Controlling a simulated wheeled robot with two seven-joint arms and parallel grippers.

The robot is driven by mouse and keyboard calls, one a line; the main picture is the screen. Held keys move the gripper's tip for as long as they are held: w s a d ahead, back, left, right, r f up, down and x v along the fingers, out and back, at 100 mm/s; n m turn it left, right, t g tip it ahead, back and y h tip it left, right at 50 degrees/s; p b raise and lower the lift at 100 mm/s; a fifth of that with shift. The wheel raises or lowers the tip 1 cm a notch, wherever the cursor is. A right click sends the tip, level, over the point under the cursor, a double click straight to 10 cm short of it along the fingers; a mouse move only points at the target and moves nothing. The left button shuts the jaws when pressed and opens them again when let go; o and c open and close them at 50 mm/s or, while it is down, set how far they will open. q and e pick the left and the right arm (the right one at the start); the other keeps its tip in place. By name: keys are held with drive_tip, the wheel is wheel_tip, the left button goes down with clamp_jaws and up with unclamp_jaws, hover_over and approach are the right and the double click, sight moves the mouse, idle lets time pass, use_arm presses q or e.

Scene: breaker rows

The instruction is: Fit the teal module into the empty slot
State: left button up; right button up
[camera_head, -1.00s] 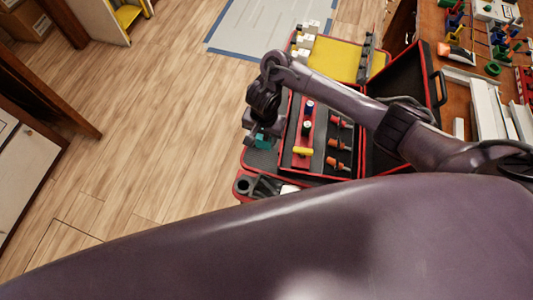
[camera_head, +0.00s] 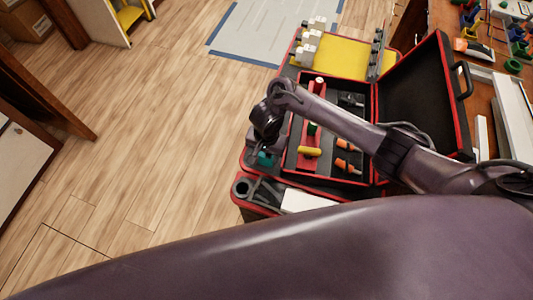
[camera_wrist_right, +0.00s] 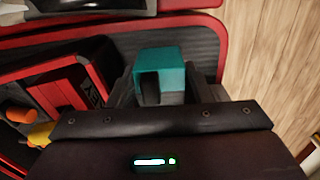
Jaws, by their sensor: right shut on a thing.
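The teal module (camera_head: 265,159) is in my right gripper (camera_head: 262,150), over the grey left strip of the red-edged case. In the right wrist view the module (camera_wrist_right: 162,68) sits upright between the two dark fingers (camera_wrist_right: 160,92), its hollow underside or recess facing me. The right gripper is shut on it. Breaker rows stand on the yellow panel (camera_head: 338,55) at the back: a row of pale modules (camera_head: 306,45) at left and a dark row (camera_head: 376,52) at right. I cannot make out the empty slot. My left gripper is not in view.
An open red-and-black toolbox (camera_head: 420,95) with orange-handled tools (camera_head: 345,146) and a yellow-handled tool (camera_head: 309,151) lies under my right forearm. A cluttered bench (camera_head: 495,75) is at right. Wooden floor at left is clear.

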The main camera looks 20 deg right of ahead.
drive_tip(key=shift+f, duration=0.1)
drive_tip(key=o, duration=0.7)
